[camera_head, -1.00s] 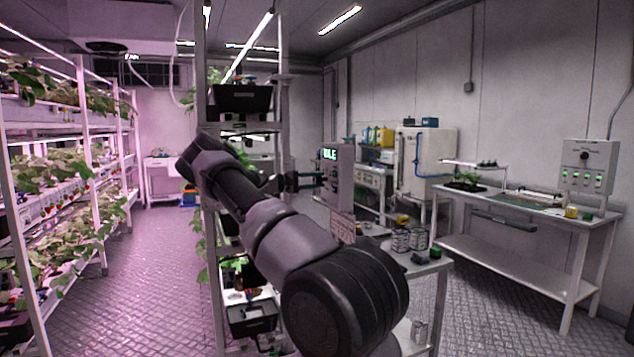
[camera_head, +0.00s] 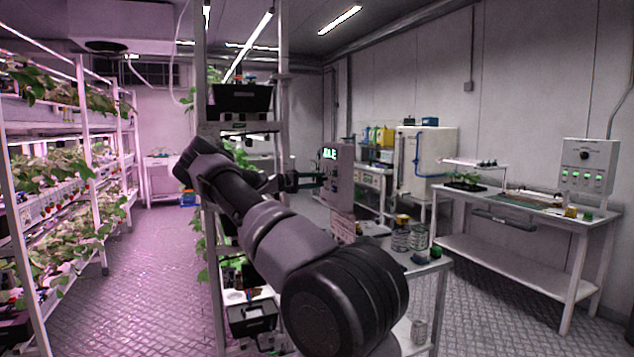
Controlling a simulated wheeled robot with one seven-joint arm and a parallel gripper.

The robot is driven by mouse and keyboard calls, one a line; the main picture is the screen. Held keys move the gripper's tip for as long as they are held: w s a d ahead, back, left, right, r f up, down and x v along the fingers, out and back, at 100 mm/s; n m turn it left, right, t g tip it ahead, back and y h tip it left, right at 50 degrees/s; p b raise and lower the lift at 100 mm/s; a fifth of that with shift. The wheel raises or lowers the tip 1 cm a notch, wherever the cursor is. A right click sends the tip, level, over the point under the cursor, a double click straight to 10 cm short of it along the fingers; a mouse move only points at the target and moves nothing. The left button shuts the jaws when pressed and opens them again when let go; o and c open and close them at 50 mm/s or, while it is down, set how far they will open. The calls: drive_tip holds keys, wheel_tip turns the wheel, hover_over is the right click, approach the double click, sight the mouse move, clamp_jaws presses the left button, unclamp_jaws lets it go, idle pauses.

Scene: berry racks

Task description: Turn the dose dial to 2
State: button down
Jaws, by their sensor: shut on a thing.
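A grey control box (camera_head: 340,190) stands in the middle of the view, turned mostly edge-on. A green-lit display (camera_head: 329,154) is near the top of its face, with lettering only partly readable. My gripper (camera_head: 318,179) reaches the face just below the display and is shut there on what appears to be the dose dial. The dial itself is too small and too covered to make out, so its mark and the numbers cannot be read. My arm crosses the middle of the view and hides part of the rack behind it.
A small table with several cans (camera_head: 401,240) stands close to the right of my arm. A plant rack post (camera_head: 203,100) rises behind my arm. Planted shelves (camera_head: 65,165) line the left, with clear floor (camera_head: 150,260) between. A bench (camera_head: 520,255) stands at the right wall.

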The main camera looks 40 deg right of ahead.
drive_tip(key=c, duration=0.5)
unclamp_jaws()
drive_tip(key=v, duration=1.1)
drive_tip(key=shift+f, duration=0.1)
drive_tip(key=shift+s+d, duration=0.1)
